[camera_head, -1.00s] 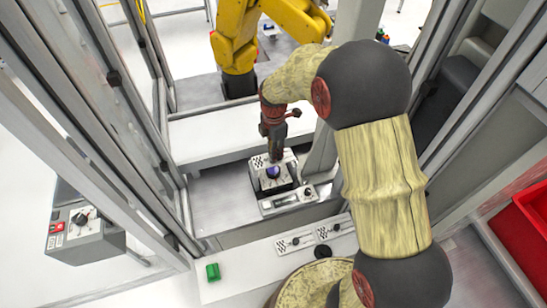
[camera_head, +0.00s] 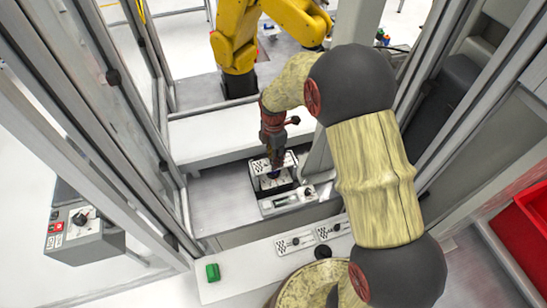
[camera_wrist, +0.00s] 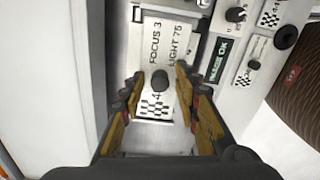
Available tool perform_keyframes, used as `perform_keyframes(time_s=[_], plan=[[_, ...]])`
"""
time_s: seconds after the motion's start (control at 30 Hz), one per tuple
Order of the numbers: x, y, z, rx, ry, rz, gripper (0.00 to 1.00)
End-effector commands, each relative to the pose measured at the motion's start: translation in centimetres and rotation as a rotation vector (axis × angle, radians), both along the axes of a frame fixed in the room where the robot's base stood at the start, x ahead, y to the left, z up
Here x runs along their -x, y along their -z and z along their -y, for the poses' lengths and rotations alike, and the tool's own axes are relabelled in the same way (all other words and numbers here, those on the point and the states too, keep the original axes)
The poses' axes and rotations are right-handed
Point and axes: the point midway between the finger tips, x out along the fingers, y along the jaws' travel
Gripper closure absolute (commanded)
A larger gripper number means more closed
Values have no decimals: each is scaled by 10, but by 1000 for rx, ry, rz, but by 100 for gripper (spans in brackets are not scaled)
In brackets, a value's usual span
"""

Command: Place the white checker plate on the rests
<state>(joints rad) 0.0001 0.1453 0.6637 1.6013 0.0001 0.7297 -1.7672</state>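The white checker plate (camera_wrist: 166,42) bears "FOCUS 3", "LIGHT 75", a checker patch and a black knob (camera_wrist: 158,81). In the head view the plate (camera_head: 262,166) is at the dark-framed station behind the front shelf, partly hidden by my gripper. My gripper (camera_wrist: 159,78) is over it, one finger on each side of the knob. The fingers look apart, with a small gap on both sides of the knob. In the head view my gripper (camera_head: 276,161) points down at the plate. The rests cannot be made out, nor whether the plate touches them.
A control panel (camera_head: 288,200) with an "IMAGE OK" display (camera_wrist: 220,60) adjoins the station. Two similar knobbed checker plates (camera_head: 294,243) (camera_head: 332,231) and a green block (camera_head: 212,272) lie on the front shelf. Upright frame posts flank the station; a yellow arm (camera_head: 238,50) stands behind.

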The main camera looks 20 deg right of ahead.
Motion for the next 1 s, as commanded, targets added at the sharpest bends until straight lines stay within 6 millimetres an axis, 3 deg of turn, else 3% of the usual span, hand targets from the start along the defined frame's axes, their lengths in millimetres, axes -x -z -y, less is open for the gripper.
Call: perform_keyframes(time_s=[0.43, 1.0], plan=[[-1, -10, 0, 0, 0, 3, 65], [0, -111, 0, 0, 0, 1, 65]])
